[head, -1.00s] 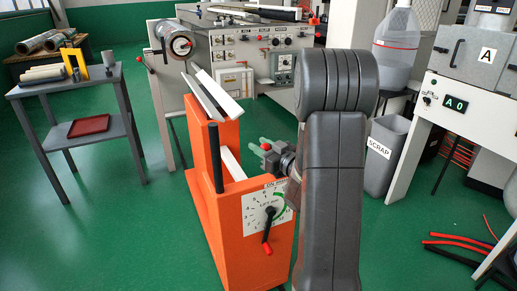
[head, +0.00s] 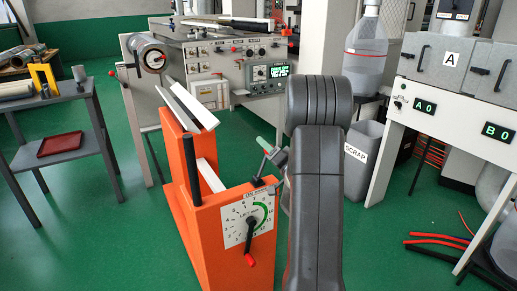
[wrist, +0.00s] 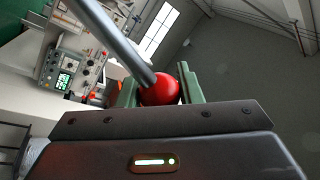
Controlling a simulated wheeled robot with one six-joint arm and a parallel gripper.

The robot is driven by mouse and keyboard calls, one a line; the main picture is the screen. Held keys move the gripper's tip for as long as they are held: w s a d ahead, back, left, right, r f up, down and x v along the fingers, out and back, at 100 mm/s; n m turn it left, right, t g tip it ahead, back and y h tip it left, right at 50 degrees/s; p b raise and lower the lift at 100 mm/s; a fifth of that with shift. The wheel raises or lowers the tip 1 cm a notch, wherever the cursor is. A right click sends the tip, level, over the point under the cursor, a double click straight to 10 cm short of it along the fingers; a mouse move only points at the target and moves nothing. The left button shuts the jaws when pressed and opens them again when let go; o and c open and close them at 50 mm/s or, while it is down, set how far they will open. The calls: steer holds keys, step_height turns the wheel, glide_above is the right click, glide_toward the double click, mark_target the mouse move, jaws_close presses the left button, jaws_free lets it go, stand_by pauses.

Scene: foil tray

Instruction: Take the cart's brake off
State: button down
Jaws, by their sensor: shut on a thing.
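The orange cart (head: 183,205) stands in the middle of the head view, with two pale angled rails on top. A thin grey lever (head: 265,168) rises from a dark mount on its front top edge and leans right. My gripper (head: 267,148), with green fingers, is at the lever's upper end, left of my grey arm. In the wrist view a red ball knob (wrist: 160,90) on a grey rod sits between the green fingers, which are shut on it. The cart's front has a white dial (head: 247,219) with a black, red-tipped pointer (head: 250,260) hanging down.
A grey side table (head: 75,120) with a red tray (head: 59,144) stands at left. A control machine (head: 215,85) is behind the cart. The scrap bin (head: 359,165) and a white bench (head: 385,150) are at right. Red hoses (head: 440,240) lie on the green floor.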

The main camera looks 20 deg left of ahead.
steer(key=shift+w+d+f+m+t, duration=0.25)
steer(key=shift+w+d+f+m, duration=0.15)
steer(key=shift+m, duration=0.4)
steer(key=shift+w+d+f+m+t, duration=0.15)
steer(key=shift+w+d+m+t, duration=0.25)
steer(key=shift+m, duration=0.4)
steer(key=shift+a, duration=0.1)
steer(key=c, duration=1)
jaws_free()
steer(key=shift+w+f, duration=0.1)
steer(key=v, duration=1.4)
steer(key=shift+r+b, duration=0.3)
steer(key=x, duration=1.3)
steer(key=shift+w+a, duration=0.15)
steer(key=shift+a, duration=0.3)
